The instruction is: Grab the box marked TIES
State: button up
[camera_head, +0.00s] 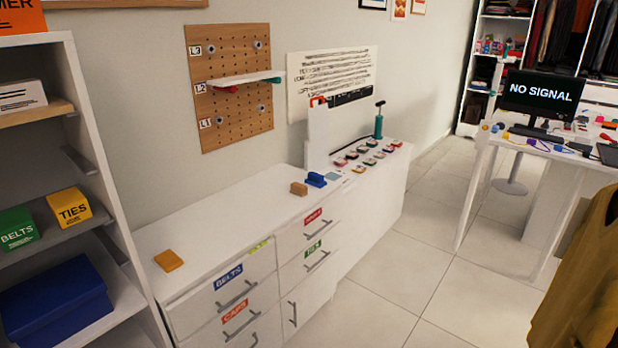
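The yellow box marked TIES (71,208) sits on a middle shelf of the open white shelving unit at the left edge of the head view. A green box marked BELTS (17,230) stands close beside it on the left, partly cut off by the picture edge. My gripper and arm do not show in this view.
A blue lidded box (55,300) lies on the shelf below. A white box (22,95) sits on the shelf above. A white drawer cabinet (215,228) stands right of the shelving. Tiled floor (375,315) is clear between it and the desk (560,150). A mustard garment (585,285) hangs front right.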

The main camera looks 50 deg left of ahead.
aim_at(70, 207)
jog(key=u, duration=3.45)
jog(key=k, duration=0.4)
jog(key=u, duration=0.05)
jog(key=i, duration=0.4)
